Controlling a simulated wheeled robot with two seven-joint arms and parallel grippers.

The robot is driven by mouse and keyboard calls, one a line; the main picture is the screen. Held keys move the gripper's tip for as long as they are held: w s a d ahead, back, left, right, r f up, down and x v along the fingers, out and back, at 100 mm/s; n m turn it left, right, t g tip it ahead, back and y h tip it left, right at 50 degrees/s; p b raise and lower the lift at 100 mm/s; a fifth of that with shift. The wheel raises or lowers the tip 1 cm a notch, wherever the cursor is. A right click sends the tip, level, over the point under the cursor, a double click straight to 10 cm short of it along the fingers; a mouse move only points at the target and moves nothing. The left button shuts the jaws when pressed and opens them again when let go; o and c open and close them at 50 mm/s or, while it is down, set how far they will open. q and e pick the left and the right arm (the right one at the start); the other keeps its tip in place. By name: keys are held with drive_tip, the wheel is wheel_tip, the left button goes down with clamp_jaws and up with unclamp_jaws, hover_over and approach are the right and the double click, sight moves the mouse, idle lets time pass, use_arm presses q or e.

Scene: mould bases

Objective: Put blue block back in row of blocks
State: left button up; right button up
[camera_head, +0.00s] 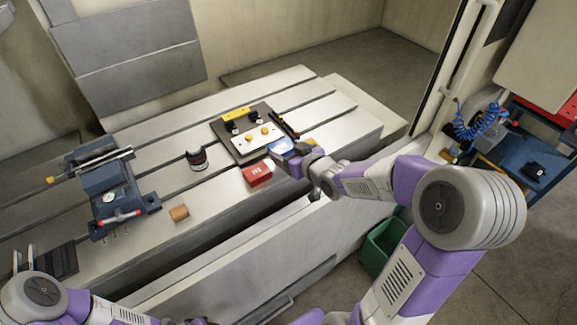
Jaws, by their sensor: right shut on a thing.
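A blue block (281,146) is at the front edge of the machine table, beside the dark mould base. My right gripper (288,156) reaches in from the right and is shut on the blue block, hiding part of it. A red block (257,174) with white marking sits just left of the gripper. A yellow-orange block (311,143) shows just behind and right of the gripper, partly hidden. The blue block is between the red and yellow ones in the picture; I cannot tell whether it touches the table. My left gripper is not in view; only left arm links show at bottom left.
The dark mould base (222,132) carries a light plate with orange knobs and a yellow bar. A green bin (378,247) is below the table.

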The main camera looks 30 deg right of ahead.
wheel_tip(320, 180, down, 4)
drive_tip(key=shift+f+b, duration=0.2)
drive_tip(key=shift+b, duration=0.6)
drive_tip(key=shift+r, duration=0.1)
drive_tip(key=shift+f, duration=0.2)
drive_tip(key=o, duration=0.9)
drive_tip(key=shift+o, duration=0.4)
